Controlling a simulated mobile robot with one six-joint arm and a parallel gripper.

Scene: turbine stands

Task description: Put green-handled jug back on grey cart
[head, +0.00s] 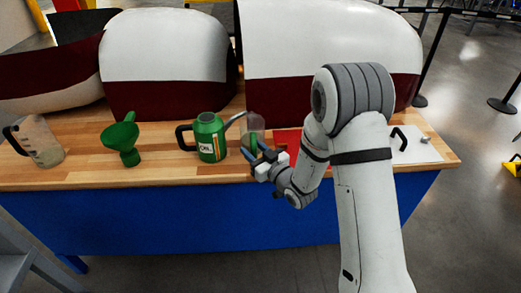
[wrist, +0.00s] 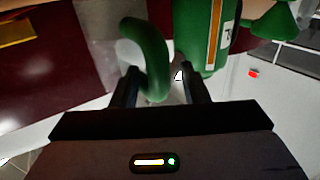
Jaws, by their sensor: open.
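The green-handled jug (head: 254,122) is a clear vessel on the wooden table, upright in the head view, partly hidden by my gripper. Its curved green handle (wrist: 150,50) shows large in the wrist view, with the see-through body (wrist: 128,52) blurred behind it. My gripper (head: 256,156) is at the handle, on the table's near side. In the wrist view my gripper (wrist: 160,75) is open, with the handle between its two fingers; I cannot tell if either touches. A grey structure (head: 22,268) at the lower left may be the grey cart; only a part shows.
A green oil can (head: 210,138) stands close left of the jug, its spout reaching toward it. A green funnel (head: 121,140) and black-handled clear jug (head: 42,142) stand farther left. A red object (head: 288,138) is right of my gripper. Large white-and-maroon shells (head: 165,60) fill the back.

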